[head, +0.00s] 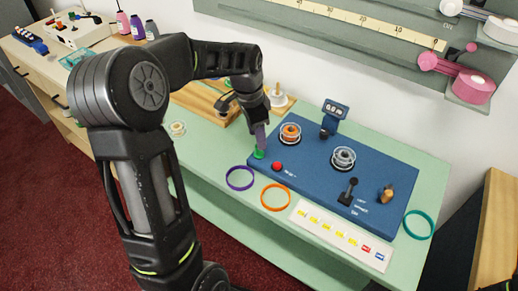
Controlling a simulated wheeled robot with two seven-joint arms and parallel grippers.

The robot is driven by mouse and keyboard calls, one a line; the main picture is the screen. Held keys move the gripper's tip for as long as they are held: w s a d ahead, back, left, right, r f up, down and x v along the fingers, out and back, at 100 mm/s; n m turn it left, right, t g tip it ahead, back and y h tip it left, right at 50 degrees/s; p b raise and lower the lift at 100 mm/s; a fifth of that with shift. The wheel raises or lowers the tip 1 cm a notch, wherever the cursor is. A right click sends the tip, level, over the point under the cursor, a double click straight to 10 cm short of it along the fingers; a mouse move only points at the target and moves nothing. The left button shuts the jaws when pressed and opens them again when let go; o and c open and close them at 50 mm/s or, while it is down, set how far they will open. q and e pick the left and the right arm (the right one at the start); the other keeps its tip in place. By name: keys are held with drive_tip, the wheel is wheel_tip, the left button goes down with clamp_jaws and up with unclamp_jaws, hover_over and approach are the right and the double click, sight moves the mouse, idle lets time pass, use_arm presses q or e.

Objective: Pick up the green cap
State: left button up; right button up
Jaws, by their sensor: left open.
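The green cap (258,154) is at the left edge of the blue panel, left of the red button. My left gripper (261,136) reaches down over it from above, with its tip close to the cap's top. The gripper is open. A narrow purple-grey piece shows between the dark wrist and the cap; I cannot tell whether it is a finger or a separate thing. Part of the cap is hidden behind the gripper tip, and I cannot tell whether they touch. My right gripper is not in view.
The blue panel (310,183) carries a red button (278,166), two spools, a lever and a small display. A purple ring (239,178), an orange ring (275,197) and a label strip (340,236) lie in front. A teal ring (418,224) lies at right.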

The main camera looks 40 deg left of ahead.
use_arm(q)
drive_tip(key=shift+w+d+f+p, duration=0.15)
drive_tip(key=shift+f+p, duration=0.15)
drive_tip(key=shift+f, duration=1)
drive_tip(key=shift+w+d+f+p, duration=0.1)
drive_tip(key=shift+f+p, duration=0.15)
drive_tip(key=shift+f, duration=1)
clamp_jaws()
